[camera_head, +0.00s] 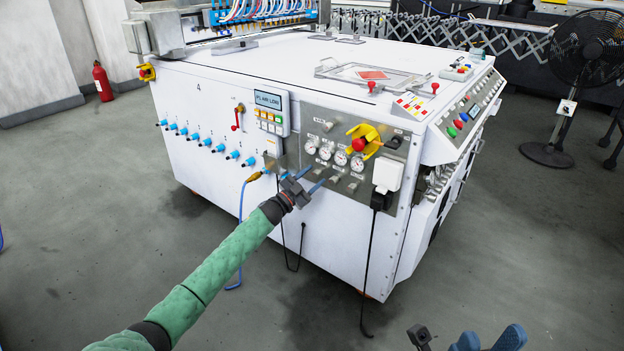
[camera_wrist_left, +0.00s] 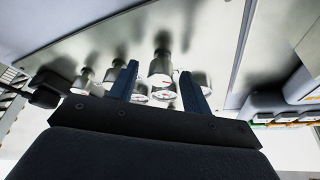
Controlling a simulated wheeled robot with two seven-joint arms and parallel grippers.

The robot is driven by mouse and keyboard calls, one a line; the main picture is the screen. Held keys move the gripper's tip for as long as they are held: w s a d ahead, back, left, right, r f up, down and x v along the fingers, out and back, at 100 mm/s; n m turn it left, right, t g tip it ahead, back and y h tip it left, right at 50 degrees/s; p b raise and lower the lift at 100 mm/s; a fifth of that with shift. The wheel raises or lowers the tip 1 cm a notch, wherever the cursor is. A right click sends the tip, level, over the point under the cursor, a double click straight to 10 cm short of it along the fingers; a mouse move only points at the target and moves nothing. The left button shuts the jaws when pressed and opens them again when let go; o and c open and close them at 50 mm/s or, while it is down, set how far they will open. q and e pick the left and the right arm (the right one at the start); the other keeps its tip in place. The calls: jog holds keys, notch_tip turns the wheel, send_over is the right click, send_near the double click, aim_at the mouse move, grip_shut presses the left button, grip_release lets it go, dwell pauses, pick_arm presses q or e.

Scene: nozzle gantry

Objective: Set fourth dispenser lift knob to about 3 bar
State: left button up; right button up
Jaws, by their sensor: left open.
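A grey metal panel (camera_head: 298,115) on the machine's front carries a row of round white gauges; the rightmost gauge (camera_head: 357,163) is near the yellow-backed red button. Small silver knobs sit below the gauges, the rightmost knob (camera_head: 352,187) among them. The labels are too small to read, so I cannot confirm which is the fourth dispenser lift knob. My left gripper (camera_head: 316,176) is open in front of the lower panel. In the left wrist view a silver knob (camera_wrist_left: 160,66) shows between its blue fingers, with gauges (camera_wrist_left: 163,94) behind. I cannot tell whether they touch it.
A red emergency button (camera_head: 359,145) on a yellow mount is above the gauges. A white socket box (camera_head: 387,174) with a black cable is to the right. Blue fittings (camera_head: 204,143) and an orange-ended hose (camera_head: 254,177) are to the left. Cut-off blue shapes (camera_head: 510,338) are at bottom right.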

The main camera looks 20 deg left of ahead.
pick_arm(q)
jog(key=shift+s+a, duration=0.1)
jog(key=p+v, duration=0.1)
jog(key=v, duration=0.6)
jog(key=shift+s, duration=0.25)
jog(key=shift+a+f, duration=0.1)
jog(key=shift+f, duration=0.05)
